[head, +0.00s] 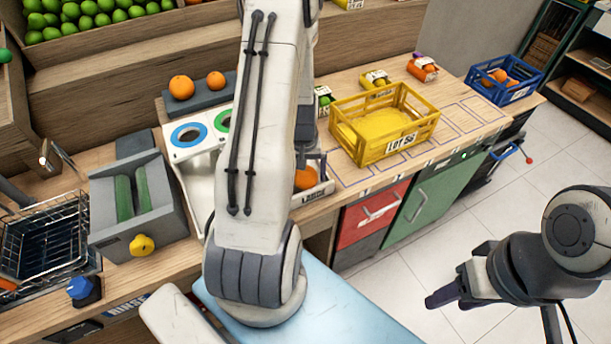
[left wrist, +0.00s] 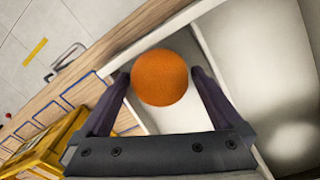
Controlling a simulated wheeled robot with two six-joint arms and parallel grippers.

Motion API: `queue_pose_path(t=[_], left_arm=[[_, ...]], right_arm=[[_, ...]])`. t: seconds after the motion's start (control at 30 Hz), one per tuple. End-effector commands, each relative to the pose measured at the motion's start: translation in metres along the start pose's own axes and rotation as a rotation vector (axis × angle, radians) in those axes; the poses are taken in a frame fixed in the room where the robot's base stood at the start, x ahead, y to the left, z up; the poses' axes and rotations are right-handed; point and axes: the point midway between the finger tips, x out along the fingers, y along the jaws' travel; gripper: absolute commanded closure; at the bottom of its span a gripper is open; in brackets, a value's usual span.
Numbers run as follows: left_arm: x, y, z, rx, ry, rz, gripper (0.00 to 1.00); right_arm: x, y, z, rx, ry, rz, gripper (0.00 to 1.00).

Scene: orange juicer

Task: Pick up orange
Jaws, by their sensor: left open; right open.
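An orange (head: 306,178) sits in a white bin (head: 318,192) with a front label reading "LARGE", partly hidden behind my left arm. In the left wrist view the orange (left wrist: 160,80) is between the two dark fingers of my left gripper (left wrist: 160,74). The fingers are open, one on each side of it; I cannot tell whether they touch it. In the head view most of my left gripper (head: 312,162) is hidden by its arm. My right gripper (head: 458,288) is open and empty over the floor at the right.
A yellow crate (head: 386,152) stands right of the bin. Two oranges sit on a grey block (head: 205,97) at the back. A blue crate (head: 508,92) holds oranges at the far right. A grey device (head: 140,205) and a wire basket (head: 45,225) are at the left.

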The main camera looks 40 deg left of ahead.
Motion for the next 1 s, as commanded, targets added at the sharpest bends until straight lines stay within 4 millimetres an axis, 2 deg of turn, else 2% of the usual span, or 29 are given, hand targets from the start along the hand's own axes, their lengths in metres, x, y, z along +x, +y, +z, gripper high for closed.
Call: queue_pose_path(t=[0.17, 0.3, 0.4, 0.77, 1.0], left_arm=[[0.000, 0.000, 0.000, 0.000, 0.001, 0.000, 0.00], [0.000, 0.000, 0.000, 0.000, 0.001, 0.000, 0.54], [0.000, 0.000, 0.000, 0.000, 0.001, 0.000, 0.88], [-0.007, 0.000, -0.001, 0.000, 0.003, 0.001, 0.88], [-0.037, 0.001, -0.002, 0.000, 0.008, 0.002, 0.88]], right_arm=[[0.000, 0.000, 0.000, 0.000, 0.000, 0.000, 0.50], [0.000, 0.000, 0.000, 0.000, 0.000, 0.000, 0.50], [0.000, 0.000, 0.000, 0.000, 0.000, 0.000, 0.50], [0.002, 0.000, 0.000, 0.000, 0.000, 0.000, 0.50], [0.009, 0.001, 0.001, 0.000, 0.000, 0.000, 0.50]])
